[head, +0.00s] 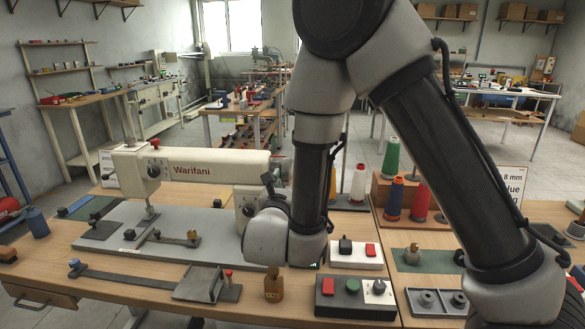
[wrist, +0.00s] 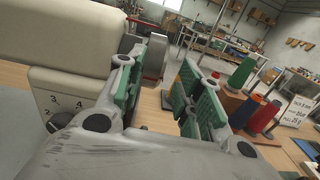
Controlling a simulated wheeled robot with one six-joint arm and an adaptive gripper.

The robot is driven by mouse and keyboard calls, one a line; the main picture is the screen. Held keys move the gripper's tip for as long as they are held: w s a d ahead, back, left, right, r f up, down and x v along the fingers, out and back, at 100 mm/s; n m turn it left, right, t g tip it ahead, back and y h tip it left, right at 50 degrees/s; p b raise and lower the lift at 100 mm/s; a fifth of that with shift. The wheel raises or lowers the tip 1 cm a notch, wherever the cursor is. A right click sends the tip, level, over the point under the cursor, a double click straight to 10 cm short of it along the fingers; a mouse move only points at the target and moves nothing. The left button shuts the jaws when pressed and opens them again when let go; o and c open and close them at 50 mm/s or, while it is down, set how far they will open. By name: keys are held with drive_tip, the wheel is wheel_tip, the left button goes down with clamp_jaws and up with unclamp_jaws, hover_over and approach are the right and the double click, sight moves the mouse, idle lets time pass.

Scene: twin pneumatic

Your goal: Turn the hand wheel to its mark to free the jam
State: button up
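The cream sewing machine (head: 205,165), lettered "Warifani", stands on the bench; its body (wrist: 75,45) fills the left of the wrist view. The hand wheel (wrist: 155,58) is a grey metal disc at the machine's right end, seen nearly edge-on. My gripper (wrist: 165,78) is open, with green-padded fingers apart and nothing between the pads. The wheel shows just past the left finger, which partly covers it; I cannot tell whether they touch. In the head view my arm hides most of the wheel and the gripper. I cannot make out the wheel's mark.
Thread cones, including a green one (head: 391,158), stand on a wooden stand (head: 385,188) right of the machine. A grey control box (head: 355,298) and a white switch box (head: 356,256) lie in front. A numbered dial (wrist: 58,112) is below the machine arm.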

drive_tip(key=x, duration=0.7)
drive_tip(key=shift+w+a+f, duration=0.15)
drive_tip(key=shift+w+a, duration=0.15)
drive_tip(key=shift+w, duration=0.15)
drive_tip(key=c, duration=0.7)
